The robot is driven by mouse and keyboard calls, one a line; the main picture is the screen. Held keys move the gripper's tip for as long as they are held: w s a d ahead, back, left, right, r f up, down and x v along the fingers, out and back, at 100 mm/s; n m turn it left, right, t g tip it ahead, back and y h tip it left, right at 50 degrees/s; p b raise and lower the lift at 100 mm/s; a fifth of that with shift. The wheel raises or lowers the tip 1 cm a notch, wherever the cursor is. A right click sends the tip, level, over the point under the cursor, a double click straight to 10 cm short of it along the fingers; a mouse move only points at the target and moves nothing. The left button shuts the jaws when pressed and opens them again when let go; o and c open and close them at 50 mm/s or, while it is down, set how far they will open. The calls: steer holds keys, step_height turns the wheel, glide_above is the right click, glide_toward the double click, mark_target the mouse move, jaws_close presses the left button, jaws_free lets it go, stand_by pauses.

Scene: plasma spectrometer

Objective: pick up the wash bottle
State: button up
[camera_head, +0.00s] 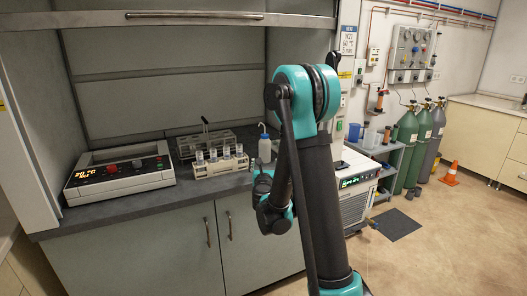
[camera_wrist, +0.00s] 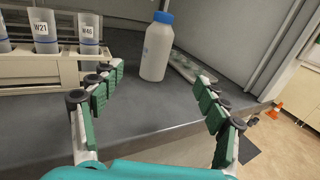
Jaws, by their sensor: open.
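The wash bottle (camera_head: 265,150) stands upright on the dark bench, near its right end; it is pale, with a thin bent spout at the top. In the wrist view the wash bottle (camera_wrist: 156,52) is a white bottle with a blue cap. It lies ahead, roughly between the lines of my two fingers and beyond their tips. My gripper (camera_wrist: 161,73) is open, with nothing between its green-padded fingers. In the head view my gripper (camera_head: 262,182) is small and dark, just in front of the bottle at the bench edge.
A tube rack (camera_head: 222,166) with labelled tubes stands left of the bottle, close to my left finger in the wrist view (camera_wrist: 40,70). A control box (camera_head: 119,172) sits farther left. A low tray (camera_wrist: 190,66) lies right behind the bottle. Bench front is clear.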

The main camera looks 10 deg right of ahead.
mark_target(265, 151)
steer(key=w, duration=0.4)
steer(key=w+d, duration=0.1)
steer(key=w, duration=0.3)
steer(key=w+d, duration=0.1)
steer(key=w, duration=0.3)
steer(key=shift+w+d+f, duration=0.1)
steer(key=shift+w+f, duration=0.1)
steer(key=shift+w, duration=1.1)
steer(key=shift+w+d+f, duration=0.1)
steer(key=shift+w+f, duration=0.05)
steer(key=shift+w, duration=1.15)
steer(key=c, duration=0.8)
